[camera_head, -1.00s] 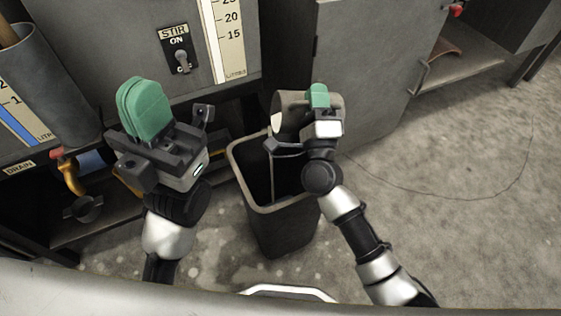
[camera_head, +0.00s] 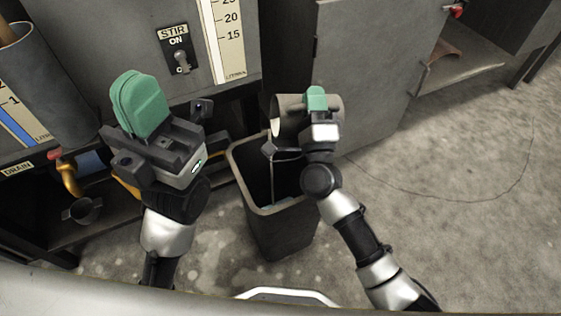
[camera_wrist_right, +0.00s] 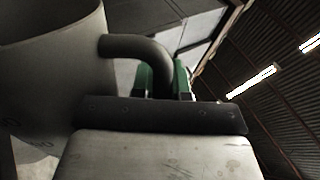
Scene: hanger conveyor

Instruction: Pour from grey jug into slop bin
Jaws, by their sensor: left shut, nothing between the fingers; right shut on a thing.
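The grey jug (camera_head: 292,112) lies tipped on its side above the slop bin (camera_head: 243,182), its mouth facing left. A thin pale line runs down from below the mouth into the dark bin; I cannot tell for sure that it is liquid. My right gripper (camera_head: 316,97) is shut on the jug's handle. In the right wrist view the green fingers (camera_wrist_right: 164,80) close around the handle (camera_wrist_right: 138,46), with the jug wall (camera_wrist_right: 52,65) at left. My left gripper (camera_head: 141,101) is shut and empty, left of the bin. The jug's inside is mostly hidden.
A grey tank with a stir switch (camera_head: 179,52) and a litre scale (camera_head: 224,40) stands behind. A drain valve with an orange handle (camera_head: 68,178) is at the left. The floor (camera_head: 450,180) at right is clear except for a thin dark line.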

